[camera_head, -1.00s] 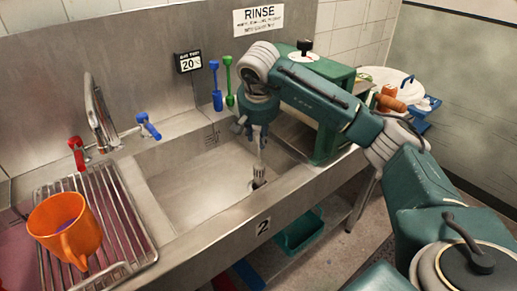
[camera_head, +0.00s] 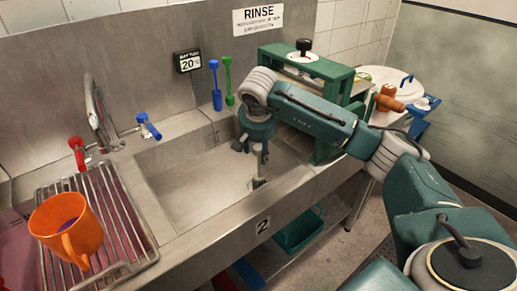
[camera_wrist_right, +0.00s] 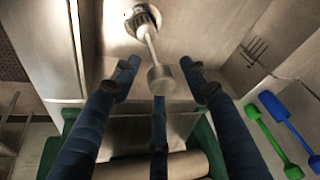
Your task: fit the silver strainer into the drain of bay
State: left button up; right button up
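The silver strainer (camera_wrist_right: 160,78) shows in the right wrist view as a round knob on a pale stem that runs to the round drain (camera_wrist_right: 143,18). Its lower end is at the drain; I cannot tell how well it is seated. In the head view the strainer (camera_head: 258,182) stands at the drain in the sink basin (camera_head: 190,185), partly hidden by my gripper. My right gripper (camera_head: 256,156) points down over it. In the wrist view its fingers (camera_wrist_right: 160,72) are spread around the knob with visible gaps. My left gripper is not in view.
A RINSE sign (camera_head: 258,18) hangs behind the sink, whose front is marked 2 (camera_head: 263,226). A faucet (camera_head: 100,115) and a rack (camera_head: 120,225) with an orange mug (camera_head: 66,228) are at left. Blue (camera_head: 215,85) and green (camera_head: 228,80) tools hang behind. A green press (camera_head: 310,65) stands right.

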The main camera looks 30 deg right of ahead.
jog(key=shift+r, duration=0.1)
jog(key=b+v, duration=0.1)
jog(key=v, duration=1.1)
